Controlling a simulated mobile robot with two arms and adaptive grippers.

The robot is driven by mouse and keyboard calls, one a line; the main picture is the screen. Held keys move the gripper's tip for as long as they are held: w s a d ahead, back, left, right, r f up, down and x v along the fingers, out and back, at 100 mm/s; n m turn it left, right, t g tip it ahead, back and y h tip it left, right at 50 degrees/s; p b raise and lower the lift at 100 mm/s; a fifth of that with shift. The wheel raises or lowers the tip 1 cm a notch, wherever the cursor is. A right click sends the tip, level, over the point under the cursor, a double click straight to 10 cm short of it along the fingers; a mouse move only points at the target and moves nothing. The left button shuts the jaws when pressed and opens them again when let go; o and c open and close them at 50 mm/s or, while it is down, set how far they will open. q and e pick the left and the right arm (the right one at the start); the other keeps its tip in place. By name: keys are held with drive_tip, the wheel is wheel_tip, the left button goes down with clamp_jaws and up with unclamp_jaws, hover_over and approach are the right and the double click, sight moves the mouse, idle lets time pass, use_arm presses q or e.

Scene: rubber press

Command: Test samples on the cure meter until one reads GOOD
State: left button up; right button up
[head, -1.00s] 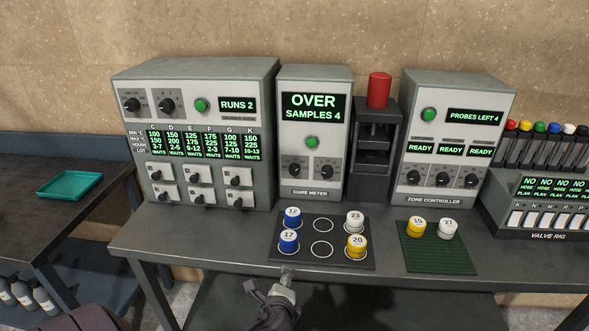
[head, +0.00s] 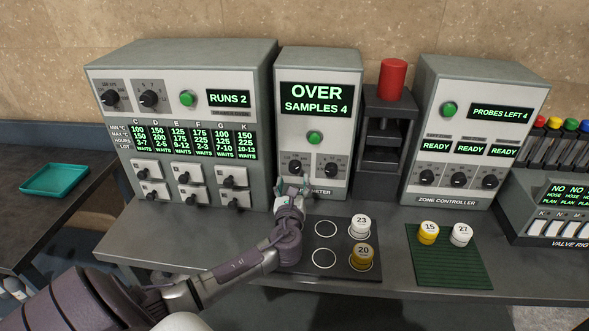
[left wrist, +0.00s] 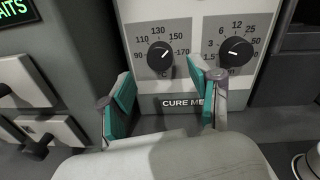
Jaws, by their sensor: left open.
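The cure meter (head: 350,135) stands at the back of the bench. Its screen (head: 317,98) reads OVER, SAMPLES 4. Its green button (head: 315,138) sits above a left dial (head: 295,167) and a right dial (head: 331,170). My left gripper (head: 292,187) is open and empty, in front of the lower left of the meter. In the left wrist view its teal-padded fingers (left wrist: 163,104) lie just below the temperature dial (left wrist: 160,55), apart from it. The black sample mat (head: 340,223) shows white sample 23 (head: 360,226) and yellow sample 20 (head: 362,256). My arm hides the mat's left side.
A green mat (head: 455,270) holds yellow sample 15 (head: 428,232) and white sample 27 (head: 461,235). A red-topped press (head: 383,130) stands between the meter and the zone controller (head: 465,130). The RUNS 2 cabinet (head: 190,125) is at left.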

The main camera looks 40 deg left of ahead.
sight(295, 170)
use_arm(q)
drive_tip(key=x, duration=0.4)
drive_tip(key=shift+w+r, duration=0.1)
drive_tip(key=shift+w+a, duration=0.3)
drive_tip(key=shift+w, duration=0.1)
drive_tip(key=shift+c, duration=0.9)
drive_tip(key=c, duration=1)
drive_tip(key=shift+o, duration=0.2)
use_arm(e)
drive_tip(key=shift+w+a+r, duration=0.15)
drive_tip(key=shift+w+a, duration=0.2)
drive_tip(key=shift+w, duration=0.2)
drive_tip(key=shift+w+a+r, duration=0.15)
drive_tip(key=shift+w+a, duration=0.15)
drive_tip(key=shift+w, duration=0.25)
